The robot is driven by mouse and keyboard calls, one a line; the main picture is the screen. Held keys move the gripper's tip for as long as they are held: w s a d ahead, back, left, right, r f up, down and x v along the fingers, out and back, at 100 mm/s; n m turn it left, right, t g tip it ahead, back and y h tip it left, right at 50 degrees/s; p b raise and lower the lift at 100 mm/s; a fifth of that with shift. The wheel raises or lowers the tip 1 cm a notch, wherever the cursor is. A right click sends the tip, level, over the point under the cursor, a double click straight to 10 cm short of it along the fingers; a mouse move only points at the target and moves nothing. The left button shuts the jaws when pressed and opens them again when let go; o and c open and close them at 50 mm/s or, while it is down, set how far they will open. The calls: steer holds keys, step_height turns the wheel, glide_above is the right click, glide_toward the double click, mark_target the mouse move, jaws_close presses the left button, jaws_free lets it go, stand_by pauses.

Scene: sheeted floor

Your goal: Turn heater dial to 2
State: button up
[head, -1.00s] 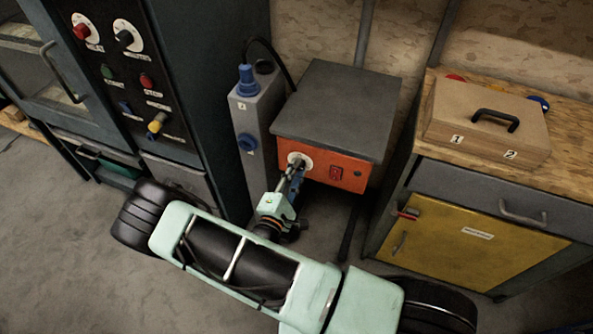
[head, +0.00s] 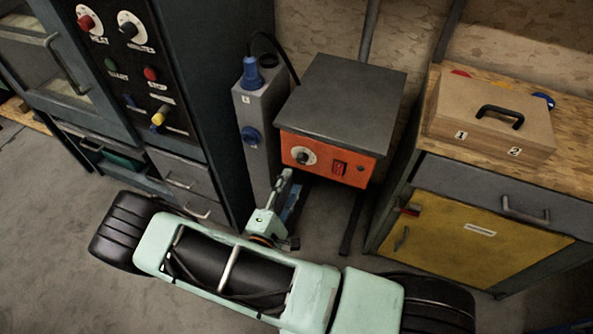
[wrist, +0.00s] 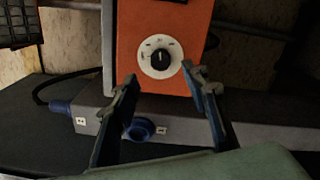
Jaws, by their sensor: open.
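The heater is an orange box with a dark grey top plate (head: 340,100). Its dial (head: 303,156), a black knob on a white disc, is on the left of the orange front panel (head: 325,161). The dial (wrist: 160,58) also shows in the wrist view, uncovered, with a light pointer line on the knob; its numbers are too small to read. My gripper (wrist: 159,74) is open and empty, its fingertips apart on either side below the dial. In the head view my gripper (head: 287,176) is just below and left of the dial, apart from it.
A red switch (head: 339,168) is right of the dial. A grey socket box (head: 262,115) with a blue plug stands close to the heater's left. A dark cabinet with knobs (head: 131,29) is further left. A workbench with a wooden case (head: 490,135) is at right.

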steer(key=shift+v, duration=2.35)
